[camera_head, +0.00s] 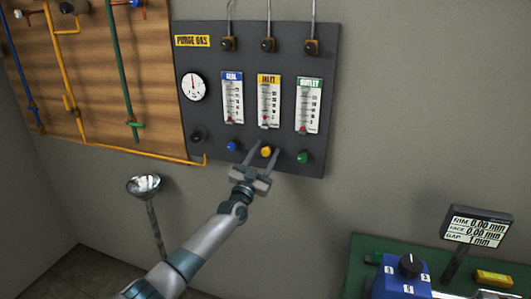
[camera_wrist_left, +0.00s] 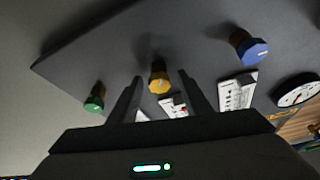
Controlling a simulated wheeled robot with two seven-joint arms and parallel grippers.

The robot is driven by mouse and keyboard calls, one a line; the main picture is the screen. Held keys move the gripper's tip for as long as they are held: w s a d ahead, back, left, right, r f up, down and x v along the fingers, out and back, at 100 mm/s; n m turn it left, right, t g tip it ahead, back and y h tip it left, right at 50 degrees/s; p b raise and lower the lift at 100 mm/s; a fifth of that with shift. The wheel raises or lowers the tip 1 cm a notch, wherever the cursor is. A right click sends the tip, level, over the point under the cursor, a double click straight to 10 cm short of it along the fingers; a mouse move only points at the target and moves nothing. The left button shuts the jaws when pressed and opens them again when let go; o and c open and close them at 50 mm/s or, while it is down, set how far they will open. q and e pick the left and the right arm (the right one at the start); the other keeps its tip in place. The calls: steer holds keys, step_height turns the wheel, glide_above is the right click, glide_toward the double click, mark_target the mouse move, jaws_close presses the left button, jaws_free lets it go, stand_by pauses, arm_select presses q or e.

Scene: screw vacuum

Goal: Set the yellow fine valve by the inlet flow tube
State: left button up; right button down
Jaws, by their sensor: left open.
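The yellow valve knob (camera_head: 266,152) sits on the dark purge gas panel (camera_head: 230,58), below the inlet flow tube (camera_head: 269,100) with its yellow label. My left gripper (camera_head: 264,148) is open, its two fingers pointing up at the panel on either side of the yellow knob. In the left wrist view the yellow knob (camera_wrist_left: 159,82) shows between and beyond the open fingers (camera_wrist_left: 160,92). I cannot tell whether the fingers touch it. The red float in the inlet tube shows near the bottom of the scale. My right gripper is not in view.
A blue knob (camera_head: 232,146) and a green knob (camera_head: 303,157) flank the yellow one. A black knob (camera_head: 197,136) sits under the round gauge (camera_head: 194,86). A wooden board with pipes (camera_head: 150,70) is at left. A green bench (camera_head: 352,262) with a display (camera_head: 477,226) is lower right.

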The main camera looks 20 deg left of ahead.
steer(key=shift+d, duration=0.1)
arm_select(q)
steer(key=c, duration=1)
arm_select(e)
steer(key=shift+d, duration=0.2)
